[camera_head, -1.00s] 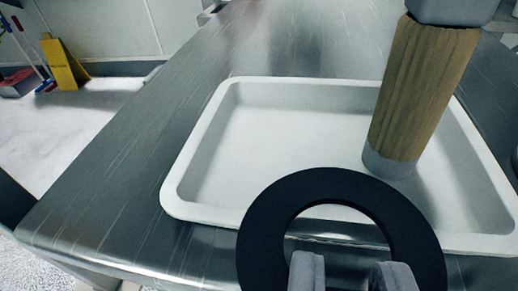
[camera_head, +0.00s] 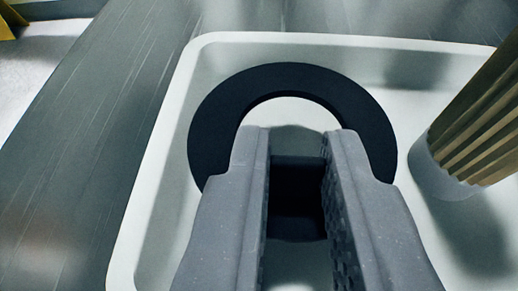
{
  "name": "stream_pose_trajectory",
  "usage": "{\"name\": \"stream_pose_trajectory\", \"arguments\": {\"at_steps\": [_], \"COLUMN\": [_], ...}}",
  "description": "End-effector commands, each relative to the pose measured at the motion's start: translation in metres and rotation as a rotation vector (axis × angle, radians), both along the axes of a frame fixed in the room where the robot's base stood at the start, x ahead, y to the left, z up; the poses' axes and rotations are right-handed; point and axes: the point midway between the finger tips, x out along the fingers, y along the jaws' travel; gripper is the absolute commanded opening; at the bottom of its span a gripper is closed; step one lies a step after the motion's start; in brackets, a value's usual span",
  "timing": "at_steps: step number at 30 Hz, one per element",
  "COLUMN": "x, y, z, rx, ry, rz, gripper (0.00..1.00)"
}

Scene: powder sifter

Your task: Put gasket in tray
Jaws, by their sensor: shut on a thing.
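The gasket (camera_head: 292,78) is a flat black ring in the middle of the camera view. My gripper (camera_head: 299,150) comes up from the bottom edge, with a grey finger on each side of a dark part at the ring's near side. It is shut on the gasket. The white tray (camera_head: 160,165) is shallow and rectangular, and its raised rim shows on the left and far sides. The gasket is over the tray's inside; I cannot tell whether it touches the floor. The fingers hide the gasket's near part.
A ridged wooden object (camera_head: 487,118) with a grey round end stands tilted inside the tray at the right, close to the gasket. The metal table (camera_head: 85,140) is bare to the left of the tray. A bit of yellow shows at the far upper left.

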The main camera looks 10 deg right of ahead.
Motion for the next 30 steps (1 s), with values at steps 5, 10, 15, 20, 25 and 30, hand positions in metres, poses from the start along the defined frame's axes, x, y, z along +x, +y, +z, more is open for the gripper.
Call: {"name": "stream_pose_trajectory", "arguments": {"at_steps": [5,10,15,20,25,30], "x": [0.007,0.006,0.006,0.006,0.006,0.006], "y": [0.002,0.002,0.002,0.002,0.002,0.002], "z": [-0.009,-0.032,-0.035,-0.036,-0.038,-0.038], "rx": [0.002,0.003,0.0,0.0,0.0,0.001], "ry": [0.003,0.003,0.0,0.0,0.0,0.0], "rz": [0.001,0.001,0.001,0.001,0.001,0.002], "gripper": [0.0,0.0,0.0,0.0,0.37,0.37]}}
